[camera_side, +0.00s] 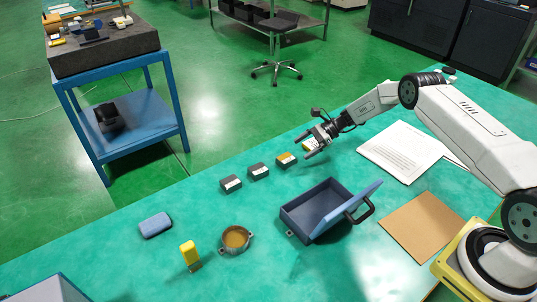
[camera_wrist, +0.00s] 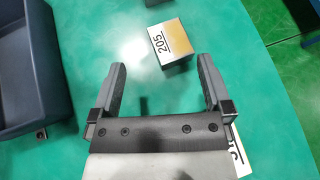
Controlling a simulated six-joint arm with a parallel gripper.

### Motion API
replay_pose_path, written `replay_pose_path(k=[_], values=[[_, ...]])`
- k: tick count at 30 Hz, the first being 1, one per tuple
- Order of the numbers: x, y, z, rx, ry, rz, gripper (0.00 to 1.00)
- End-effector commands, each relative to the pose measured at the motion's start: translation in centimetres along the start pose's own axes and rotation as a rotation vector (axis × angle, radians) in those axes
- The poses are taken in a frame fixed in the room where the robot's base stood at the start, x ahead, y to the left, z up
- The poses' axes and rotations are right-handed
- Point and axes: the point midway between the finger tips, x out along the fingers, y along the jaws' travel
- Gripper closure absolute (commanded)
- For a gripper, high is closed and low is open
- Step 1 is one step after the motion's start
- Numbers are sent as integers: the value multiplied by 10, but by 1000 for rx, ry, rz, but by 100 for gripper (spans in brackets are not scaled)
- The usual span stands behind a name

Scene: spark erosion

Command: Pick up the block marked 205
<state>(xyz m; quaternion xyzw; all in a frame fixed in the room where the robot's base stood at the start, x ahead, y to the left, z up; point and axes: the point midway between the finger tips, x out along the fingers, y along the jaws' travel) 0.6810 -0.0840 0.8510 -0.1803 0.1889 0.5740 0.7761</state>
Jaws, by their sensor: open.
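The block marked 205 (camera_wrist: 172,46) shows in the wrist view, just beyond my gripper (camera_wrist: 161,63). It is dark, with a white and orange-yellow top bearing the number, and sits slightly turned. It lies ahead of the gap, nearer the right finger. In the side view, a dark block with an orange and white top (camera_side: 286,160) appears to be the same one. My gripper (camera_side: 303,148) is open and empty there, above the table, close to that block's right. The number is too small to read in the side view.
Another block (camera_side: 310,146) is partly hidden by my fingers; its label (camera_wrist: 238,152) peeks out beside my gripper. Two dark white-labelled blocks (camera_side: 245,178) stand to the left. A blue open box (camera_side: 310,212) stands nearby. Papers (camera_side: 402,150) lie to the right.

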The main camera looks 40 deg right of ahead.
Motion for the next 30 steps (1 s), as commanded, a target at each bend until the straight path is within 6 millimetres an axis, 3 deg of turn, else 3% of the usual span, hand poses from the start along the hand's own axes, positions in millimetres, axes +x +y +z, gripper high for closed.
replay_pose_path(k=[3,9,17,30], values=[[0,-4,-14,54,-66,-32,0],[-2,-8,-22,96,-124,-57,0],[1,-8,-22,101,-131,-59,0],[24,-10,-19,100,-129,-60,0]])
